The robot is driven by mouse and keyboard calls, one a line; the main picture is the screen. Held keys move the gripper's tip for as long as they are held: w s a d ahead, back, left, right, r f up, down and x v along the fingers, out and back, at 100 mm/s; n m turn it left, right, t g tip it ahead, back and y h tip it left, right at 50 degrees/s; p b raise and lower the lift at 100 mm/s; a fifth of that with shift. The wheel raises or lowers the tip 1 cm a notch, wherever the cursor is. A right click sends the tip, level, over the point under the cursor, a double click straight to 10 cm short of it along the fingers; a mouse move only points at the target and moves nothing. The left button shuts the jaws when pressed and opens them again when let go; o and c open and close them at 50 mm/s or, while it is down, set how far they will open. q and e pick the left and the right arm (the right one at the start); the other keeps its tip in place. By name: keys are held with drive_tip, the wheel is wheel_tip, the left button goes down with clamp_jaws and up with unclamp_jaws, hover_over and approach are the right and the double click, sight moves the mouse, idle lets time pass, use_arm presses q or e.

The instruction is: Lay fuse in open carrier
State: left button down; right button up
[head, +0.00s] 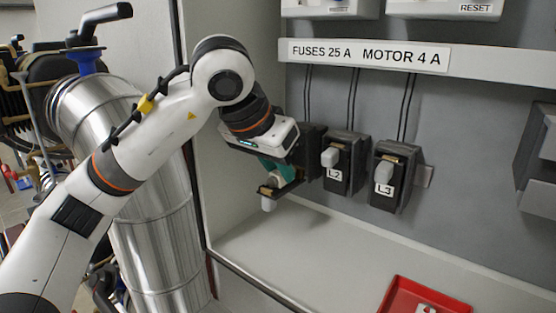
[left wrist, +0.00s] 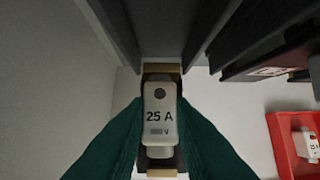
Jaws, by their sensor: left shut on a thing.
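My left gripper (head: 272,178) is shut on a white fuse marked 25 A (left wrist: 160,118), with one green finger on each side of it. In the left wrist view the open carrier (left wrist: 162,68) shows behind the fuse, with a brass clip above and another below it. The fuse lies lengthwise in line with the clips; I cannot tell if it is seated in them. In the head view the carrier (head: 268,191) sticks out from the leftmost holder, its pale grip hanging down, and my gripper hides most of the fuse. My right gripper is not in view.
Two closed holders, L2 (head: 345,162) and L3 (head: 391,177), stand to the right. A red tray (head: 392,303) on the cabinet floor holds another fuse, clearer in the left wrist view (left wrist: 310,142). The cabinet's left wall is close to my arm.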

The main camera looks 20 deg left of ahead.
use_arm(q)
drive_tip(key=shift+d+f, duration=0.1)
drive_tip(key=shift+f, duration=0.15)
drive_tip(key=c, duration=1.3)
unclamp_jaws()
drive_tip(key=shift+o, duration=0.2)
drive_tip(key=shift+r, duration=0.35)
drive_tip(key=shift+s+r, duration=0.2)
drive_tip(key=shift+r, duration=0.1)
drive_tip(key=b+v, duration=0.2)
drive_tip(key=v, duration=0.9)
